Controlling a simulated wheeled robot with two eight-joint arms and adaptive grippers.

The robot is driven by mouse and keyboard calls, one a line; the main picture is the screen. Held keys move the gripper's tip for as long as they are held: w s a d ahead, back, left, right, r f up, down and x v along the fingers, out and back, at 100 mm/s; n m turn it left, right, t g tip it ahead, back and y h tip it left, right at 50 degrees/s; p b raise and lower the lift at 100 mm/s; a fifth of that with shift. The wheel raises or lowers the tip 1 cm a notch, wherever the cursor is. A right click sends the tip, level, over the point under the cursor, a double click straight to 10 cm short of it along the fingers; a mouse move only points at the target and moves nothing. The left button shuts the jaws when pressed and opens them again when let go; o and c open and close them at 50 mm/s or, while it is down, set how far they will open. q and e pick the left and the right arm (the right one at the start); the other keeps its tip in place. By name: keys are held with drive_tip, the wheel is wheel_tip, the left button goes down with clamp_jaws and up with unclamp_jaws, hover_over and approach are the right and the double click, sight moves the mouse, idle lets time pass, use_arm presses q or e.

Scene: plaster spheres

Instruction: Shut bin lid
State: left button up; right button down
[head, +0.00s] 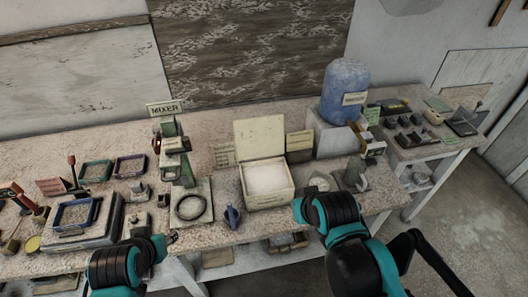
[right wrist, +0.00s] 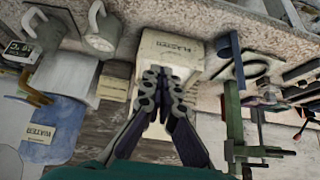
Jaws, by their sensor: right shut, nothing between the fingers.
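The bin (head: 268,198) is a cream box on the bench in the middle of the head view. Its lid (head: 260,138) stands open, upright at the back edge, and pale material fills the box. In the right wrist view the bin (right wrist: 185,48) shows upside down with a plaster label, beyond my fingers. My right gripper (head: 298,206) is near the bin's front right corner; it is shut and empty, and its fingers (right wrist: 163,78) meet in the wrist view. My left gripper (head: 172,238) is at the bench front, left of the bin; its fingers are too small to read.
A mixer stand (head: 172,150) and a blue funnel-like item (head: 232,216) are left of the bin. A blue water barrel (head: 346,92) on a grey block stands behind right.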

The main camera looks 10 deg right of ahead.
drive_tip(key=w+a+r+g+p, duration=0.1)
drive_tip(key=w+r+p, duration=0.3)
drive_tip(key=w+r, duration=0.5)
drive_tip(key=w+r+g+p, duration=0.1)
drive_tip(key=w+r+p, duration=0.45)
drive_tip(key=w, duration=0.65)
drive_tip(key=w+a+f+g+p, duration=0.2)
drive_tip(key=w+p, duration=0.5)
drive_tip(key=w, duration=1.1)
wheel_tip(320, 180, down, 10)
drive_tip(key=s, duration=0.1)
drive_tip(key=shift+s+r+b, duration=0.1)
drive_tip(key=shift+s+b, duration=0.1)
drive_tip(key=shift+b, duration=0.1)
